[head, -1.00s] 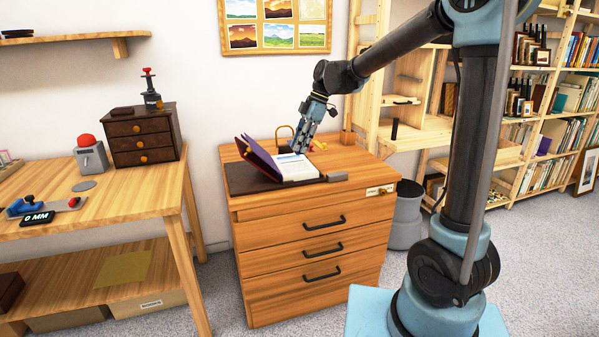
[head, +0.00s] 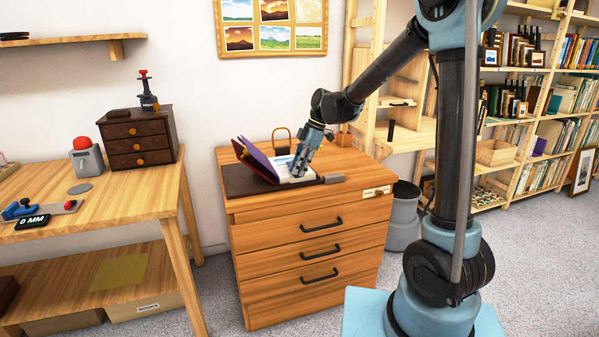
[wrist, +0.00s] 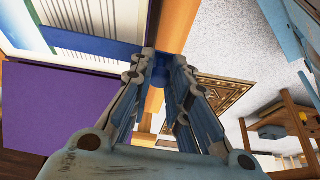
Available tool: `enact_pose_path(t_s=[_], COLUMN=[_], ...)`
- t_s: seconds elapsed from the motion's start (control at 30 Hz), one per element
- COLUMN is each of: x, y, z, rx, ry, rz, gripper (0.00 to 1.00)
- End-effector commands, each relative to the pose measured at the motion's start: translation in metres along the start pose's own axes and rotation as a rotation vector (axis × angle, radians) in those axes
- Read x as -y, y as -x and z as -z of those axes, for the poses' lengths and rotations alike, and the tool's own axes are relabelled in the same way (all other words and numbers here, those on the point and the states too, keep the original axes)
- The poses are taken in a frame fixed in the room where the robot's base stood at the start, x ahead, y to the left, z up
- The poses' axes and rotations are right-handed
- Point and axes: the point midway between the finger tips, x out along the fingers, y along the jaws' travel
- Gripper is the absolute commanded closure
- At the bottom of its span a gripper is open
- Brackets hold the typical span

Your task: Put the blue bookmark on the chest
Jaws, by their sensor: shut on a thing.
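An open book with a purple cover (head: 258,160) lies on a dark mat (head: 242,182) on top of a wooden drawer cabinet (head: 310,212). In the wrist view the blue bookmark (wrist: 85,42) is a flat strip across the white pages (wrist: 30,92), beside the purple cover (wrist: 60,115). My gripper (head: 296,174) is low over the pages. Its fingertips (wrist: 163,65) are closed on the end of the bookmark. A small dark chest with three drawers (head: 139,142) stands on the workbench at the left.
The workbench (head: 120,198) also holds a grey box with a red button (head: 86,157) and a blue gauge tool. A stamp-like tool (head: 147,92) and a small dark block (head: 118,113) stand on the chest. Shelves fill the right side.

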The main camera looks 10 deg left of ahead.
Motion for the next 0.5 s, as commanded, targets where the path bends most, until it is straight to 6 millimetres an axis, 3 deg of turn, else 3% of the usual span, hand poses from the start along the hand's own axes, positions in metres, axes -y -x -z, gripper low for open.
enact_pose_path(t_s=[0.1, 0.47, 0.5], x=[-0.0001, -0.0001, 0.0000], y=[-0.0111, -0.0140, -0.0139], z=[-0.0046, -0.0056, -0.0056], rx=[0.000, 0.000, 0.000], ry=[0.000, 0.000, 0.000], rz=[0.000, 0.000, 0.000], gripper=[1.00, 1.00, 0.77])
